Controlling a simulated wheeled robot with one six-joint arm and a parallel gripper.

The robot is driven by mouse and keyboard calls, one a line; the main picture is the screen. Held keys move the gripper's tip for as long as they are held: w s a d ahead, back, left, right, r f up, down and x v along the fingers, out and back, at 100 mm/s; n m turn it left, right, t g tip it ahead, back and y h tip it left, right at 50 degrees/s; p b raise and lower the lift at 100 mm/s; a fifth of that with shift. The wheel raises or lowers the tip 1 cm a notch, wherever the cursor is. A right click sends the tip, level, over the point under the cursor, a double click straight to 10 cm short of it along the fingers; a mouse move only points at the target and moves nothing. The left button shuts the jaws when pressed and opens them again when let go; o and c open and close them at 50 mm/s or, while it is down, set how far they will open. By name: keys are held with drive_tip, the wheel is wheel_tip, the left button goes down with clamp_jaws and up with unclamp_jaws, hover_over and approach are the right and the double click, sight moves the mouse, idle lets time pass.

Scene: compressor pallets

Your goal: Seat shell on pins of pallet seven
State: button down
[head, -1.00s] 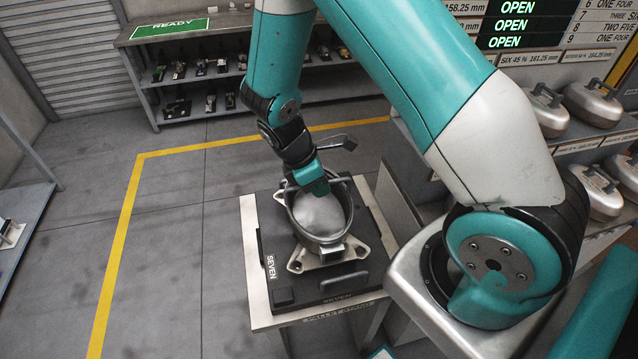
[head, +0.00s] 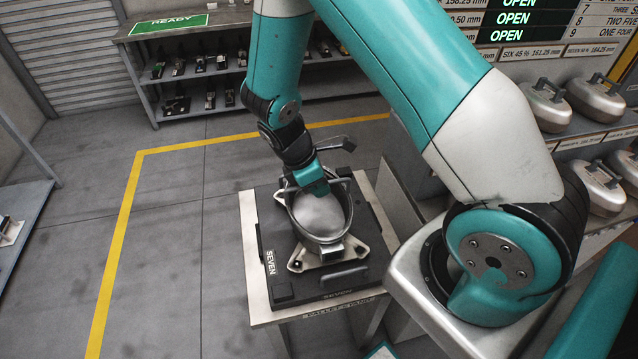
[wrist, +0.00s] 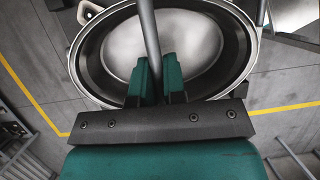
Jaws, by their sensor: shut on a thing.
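The shell (head: 320,215) is a silver-grey oval bowl with a raised rim and a bar handle. It sits at the middle of pallet seven (head: 268,240), a dark plate marked SEVEN, above a pale base with pointed feet (head: 297,262). My gripper (head: 313,182) is above the shell at its far side, shut on the bar. In the wrist view my gripper's green fingers (wrist: 155,80) clasp the grey bar (wrist: 150,40), with the shell's oval inside (wrist: 185,45) beyond. The pins are hidden, so I cannot tell whether the shell rests fully on them.
The pallet stands on a pale pallet stand (head: 320,312). A shelf unit (head: 190,60) with small parts and a READY sign is at the back. Lidded shells (head: 590,100) sit on a rack at right. The floor left of the stand is clear.

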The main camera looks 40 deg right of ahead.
drive_tip(key=shift+f+b, duration=0.4)
drive_tip(key=shift+f, duration=0.25)
drive_tip(key=c, duration=1.1)
unclamp_jaws()
drive_tip(key=shift+f, duration=0.15)
drive_tip(key=b+v, duration=0.2)
drive_tip(key=v, duration=1.5)
drive_tip(key=shift+r, duration=0.35)
drive_tip(key=s+a+r+m+t+y, duration=0.1)
drive_tip(key=s+a+r+m+y, duration=0.2)
drive_tip(key=s, duration=0.7)
drive_tip(key=s+a+r+m+t+y, duration=0.1)
drive_tip(key=s+a+r+m+y, duration=0.2)
drive_tip(key=s, duration=0.7)
drive_tip(key=a+r+y, duration=0.2)
drive_tip(key=a, duration=0.2)
drive_tip(key=shift+s+a+r+m, duration=0.2)
drive_tip(key=shift+r+m, duration=0.1)
drive_tip(key=shift+r, duration=0.05)
